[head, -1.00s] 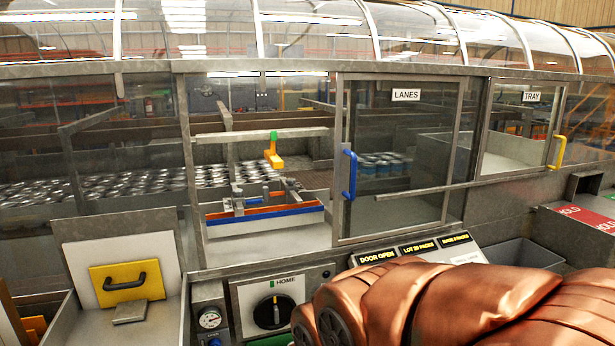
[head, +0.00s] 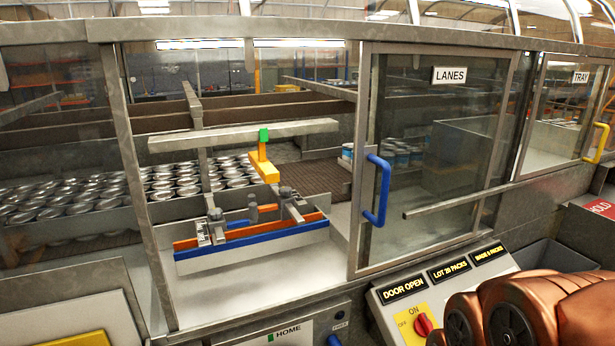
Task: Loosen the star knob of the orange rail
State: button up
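The orange rail (head: 189,244) lies just behind a blue rail (head: 252,241), low inside the open bay left of the LANES door. Two grey clamp brackets cross the rails. A dark grey knob (head: 215,214) sits on the left bracket and another grey knob (head: 286,193) on the right one. I cannot tell which knob belongs to the orange rail, and their shapes are too small to make out. My copper-coloured arm fills the lower right corner. My gripper is not in view.
The LANES door (head: 415,150) with its blue handle (head: 378,190) stands right of the opening. A yellow arm with a green top (head: 264,135) hangs above the rails. Many cans (head: 70,205) stand behind. A control panel (head: 440,290) juts out below.

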aim_at(286, 191)
jog(key=u, duration=0.25)
jog(key=i, duration=0.8)
jog(key=u, duration=1.05)
jog(key=i, duration=0.4)
jog(key=u, duration=0.35)
